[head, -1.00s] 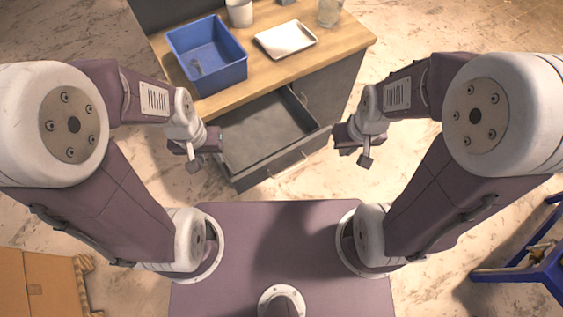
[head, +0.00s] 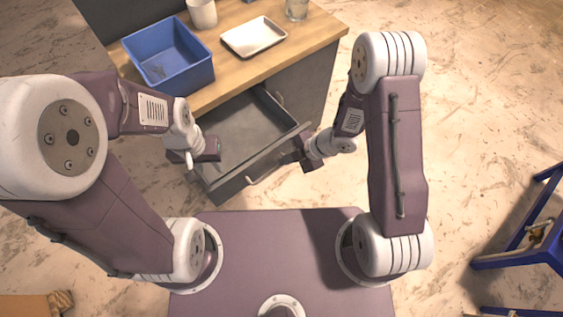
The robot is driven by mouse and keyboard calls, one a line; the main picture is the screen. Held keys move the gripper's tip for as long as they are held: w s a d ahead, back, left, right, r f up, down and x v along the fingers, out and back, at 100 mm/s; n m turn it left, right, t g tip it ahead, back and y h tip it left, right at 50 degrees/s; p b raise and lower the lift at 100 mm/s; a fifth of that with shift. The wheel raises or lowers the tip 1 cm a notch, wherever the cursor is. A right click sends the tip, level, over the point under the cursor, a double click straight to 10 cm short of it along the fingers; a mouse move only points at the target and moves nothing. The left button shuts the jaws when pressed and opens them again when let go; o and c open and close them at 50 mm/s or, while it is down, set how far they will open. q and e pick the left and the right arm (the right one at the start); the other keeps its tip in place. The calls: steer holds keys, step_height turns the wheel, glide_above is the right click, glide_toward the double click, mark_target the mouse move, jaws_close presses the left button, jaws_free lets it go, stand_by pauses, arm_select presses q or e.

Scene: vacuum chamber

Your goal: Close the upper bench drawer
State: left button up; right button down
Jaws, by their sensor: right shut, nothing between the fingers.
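The upper bench drawer (head: 240,130) is pulled well out of the wooden-topped bench (head: 262,67). Its grey inside looks empty, and its front panel (head: 232,190) with a small handle (head: 249,181) faces me. My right gripper (head: 301,153) is shut and empty at the right end of the drawer front, covering part of it. I cannot tell if it touches the panel. My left gripper (head: 206,153) is over the drawer's left side and hides part of it. Its fingers are too small and dark to tell open from shut.
On the benchtop are a blue bin (head: 168,57), a white tray (head: 254,37), a white cup (head: 202,13) and a glass (head: 296,9). A blue frame (head: 525,245) stands at the right. The floor right of the bench is clear.

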glide_toward(263, 169)
steer(key=x, duration=0.4)
steer(key=shift+w+a+f+b, duration=0.1)
steer(key=shift+f+b, duration=0.05)
steer(key=shift+b, duration=0.2)
arm_select(q)
steer(key=shift+f, duration=0.55)
